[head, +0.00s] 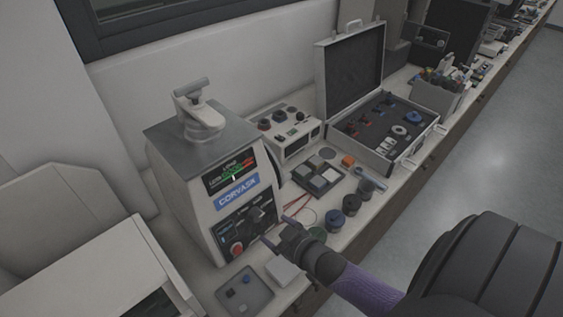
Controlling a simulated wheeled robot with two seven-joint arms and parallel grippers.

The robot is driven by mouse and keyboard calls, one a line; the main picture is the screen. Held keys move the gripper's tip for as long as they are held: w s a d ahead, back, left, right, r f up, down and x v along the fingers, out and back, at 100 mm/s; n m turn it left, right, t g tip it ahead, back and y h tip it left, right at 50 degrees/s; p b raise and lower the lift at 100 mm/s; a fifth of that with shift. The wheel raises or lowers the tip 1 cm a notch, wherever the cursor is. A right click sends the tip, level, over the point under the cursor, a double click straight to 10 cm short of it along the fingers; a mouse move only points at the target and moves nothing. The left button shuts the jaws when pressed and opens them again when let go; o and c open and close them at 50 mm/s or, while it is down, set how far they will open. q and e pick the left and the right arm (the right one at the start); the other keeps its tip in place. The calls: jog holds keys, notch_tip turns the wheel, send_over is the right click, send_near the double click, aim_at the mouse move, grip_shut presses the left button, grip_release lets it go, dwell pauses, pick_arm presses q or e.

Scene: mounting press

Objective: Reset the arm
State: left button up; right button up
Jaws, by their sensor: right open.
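My right gripper (276,232) comes in from the lower right on a dark arm with a purple section. It is open and empty, in front of the control panel of the mounting press (205,180). The press is a white and grey box with a blue label and a lit display. A red button (237,249) and a dark knob sit on its lower panel, close to my fingers; I cannot tell whether they touch. A grey handle (197,104) stands on top of the press. My left gripper is not in view.
A small tray (262,301) with small parts and a white block (284,270) lie below my gripper. Several dark jars stand behind it. An open case (424,133) with tools, a control box (297,146) and a bin (437,97) fill the bench. The floor at right is clear.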

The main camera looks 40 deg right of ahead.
jog(key=shift+v, duration=1)
